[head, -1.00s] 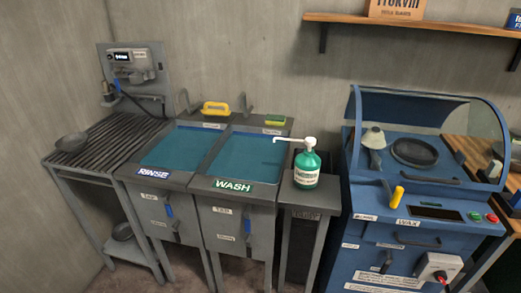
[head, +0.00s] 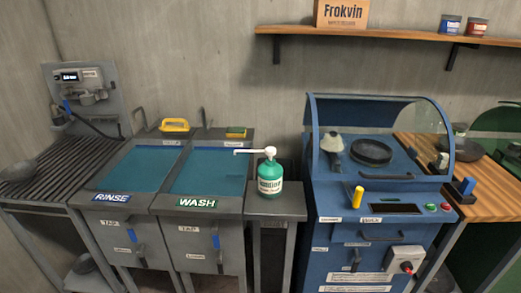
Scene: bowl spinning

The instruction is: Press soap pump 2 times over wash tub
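A green soap pump bottle (head: 270,180) with a white label stands upright on a small grey stand to the right of the wash tub. Its white nozzle (head: 250,151) points left, over the right edge of the wash tub. The wash tub (head: 205,203), marked WASH, holds blue-green water. Neither of my grippers is in the head view.
The rinse tub (head: 120,197) adjoins the wash tub on the left, beside a slatted drain rack (head: 50,178). A blue machine (head: 380,240) stands right of the bottle.

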